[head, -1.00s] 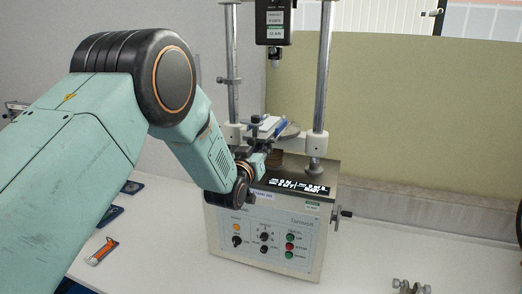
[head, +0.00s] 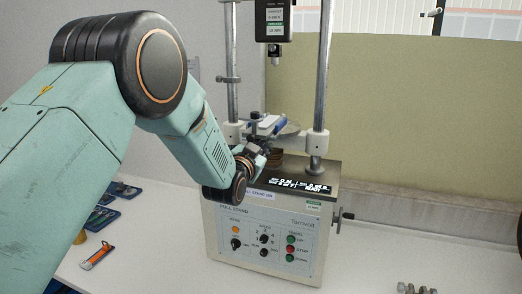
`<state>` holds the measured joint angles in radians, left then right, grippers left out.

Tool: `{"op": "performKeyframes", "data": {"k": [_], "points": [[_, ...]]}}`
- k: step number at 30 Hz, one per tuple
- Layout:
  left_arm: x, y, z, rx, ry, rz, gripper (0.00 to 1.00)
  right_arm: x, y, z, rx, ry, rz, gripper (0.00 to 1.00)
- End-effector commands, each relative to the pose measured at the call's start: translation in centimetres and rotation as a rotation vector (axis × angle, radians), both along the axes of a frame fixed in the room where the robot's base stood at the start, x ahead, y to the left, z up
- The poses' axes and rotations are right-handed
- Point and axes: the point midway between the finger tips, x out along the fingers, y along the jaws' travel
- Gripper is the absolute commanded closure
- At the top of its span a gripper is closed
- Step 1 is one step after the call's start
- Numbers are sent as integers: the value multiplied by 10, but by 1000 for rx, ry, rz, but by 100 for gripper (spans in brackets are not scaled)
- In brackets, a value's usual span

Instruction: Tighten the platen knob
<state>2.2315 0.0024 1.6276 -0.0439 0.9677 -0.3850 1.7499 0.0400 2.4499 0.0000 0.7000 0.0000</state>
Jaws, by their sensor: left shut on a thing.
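The test stand (head: 262,222) is a pale cabinet on the bench with two upright chrome columns. Its round grey platen (head: 291,128) sits low between the columns. A small white and blue piece (head: 268,124) and a black knob-like part (head: 255,116) are at the platen's left. My left gripper (head: 259,146) reaches in from the left, just below these parts and in front of the platen. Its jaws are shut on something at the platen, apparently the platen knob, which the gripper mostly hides. My right gripper is not in view.
A black force gauge (head: 273,20) hangs above the platen. A side crank (head: 343,215) sticks out at the cabinet's right. An orange-handled tool (head: 97,256) lies at left, and metal fittings (head: 417,288) lie at front right. The bench right of the stand is largely clear.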

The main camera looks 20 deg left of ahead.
Motion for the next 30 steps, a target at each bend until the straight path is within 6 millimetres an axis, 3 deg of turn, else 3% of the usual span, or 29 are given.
{"op": "performKeyframes", "data": {"k": [14,15,23,30], "points": [[0,0,1,16,-1,1,100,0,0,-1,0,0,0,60],[0,0,1,16,-1,1,76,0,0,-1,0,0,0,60],[0,0,0,15,-1,0,55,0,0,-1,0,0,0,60],[0,0,0,15,-1,0,55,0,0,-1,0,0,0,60]]}}
